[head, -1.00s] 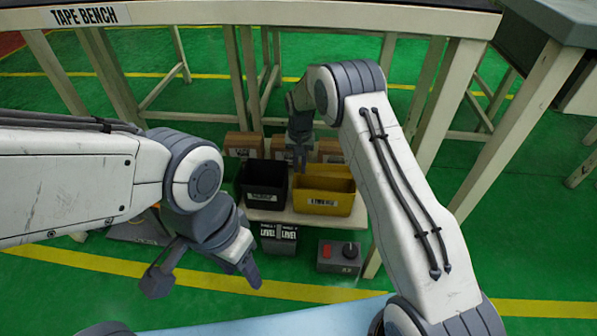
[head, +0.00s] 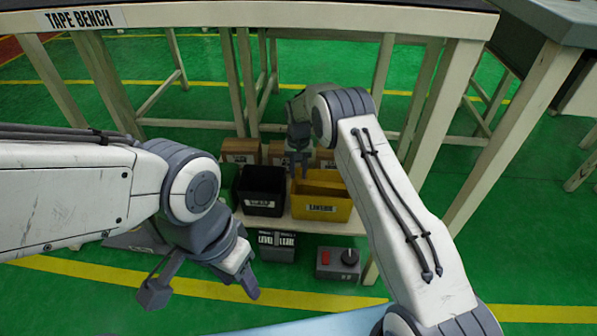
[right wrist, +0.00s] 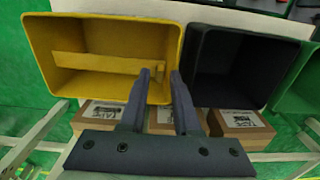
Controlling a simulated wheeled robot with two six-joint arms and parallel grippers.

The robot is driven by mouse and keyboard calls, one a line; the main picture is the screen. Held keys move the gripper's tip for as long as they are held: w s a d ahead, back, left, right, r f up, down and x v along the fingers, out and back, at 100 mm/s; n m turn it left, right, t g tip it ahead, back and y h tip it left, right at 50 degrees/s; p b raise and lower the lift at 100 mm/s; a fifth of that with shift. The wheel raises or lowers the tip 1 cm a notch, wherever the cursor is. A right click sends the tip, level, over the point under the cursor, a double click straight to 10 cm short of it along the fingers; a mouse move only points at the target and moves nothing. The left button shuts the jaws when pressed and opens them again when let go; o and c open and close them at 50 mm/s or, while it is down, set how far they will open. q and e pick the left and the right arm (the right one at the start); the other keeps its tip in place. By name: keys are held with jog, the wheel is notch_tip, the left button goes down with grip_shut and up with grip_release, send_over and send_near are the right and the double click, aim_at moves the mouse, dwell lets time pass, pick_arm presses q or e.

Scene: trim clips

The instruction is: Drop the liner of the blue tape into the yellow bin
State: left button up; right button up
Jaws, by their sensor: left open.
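The yellow bin (head: 322,208) stands on a low shelf under the tape bench, right of a black bin. It also shows in the right wrist view (right wrist: 60,85), open towards the camera. A flat yellow strip (right wrist: 100,63) shows inside it; I cannot tell if this is the liner or part of the bin. My right gripper (head: 300,172) is over the bins, near the border of black and yellow. Its fingers (right wrist: 160,74) are apart, with no clear object between them. My left gripper (head: 203,288) is open and empty in front of the shelf. I cannot see the blue tape.
The black bin (head: 262,190) adjoins the yellow one, with a green bin (right wrist: 300,85) beyond it. Cardboard boxes (head: 240,149) stand behind. A dark box (head: 276,247) and a grey control box (head: 338,262) are in front. Bench legs (head: 420,110) frame the space.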

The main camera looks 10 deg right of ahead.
jog(key=shift+o, duration=0.4)
jog(key=shift+r, duration=0.1)
jog(key=shift+r, duration=0.3)
notch_tip(320, 180, up, 10)
jog(key=p, duration=0.5)
jog(key=shift+f, duration=0.15)
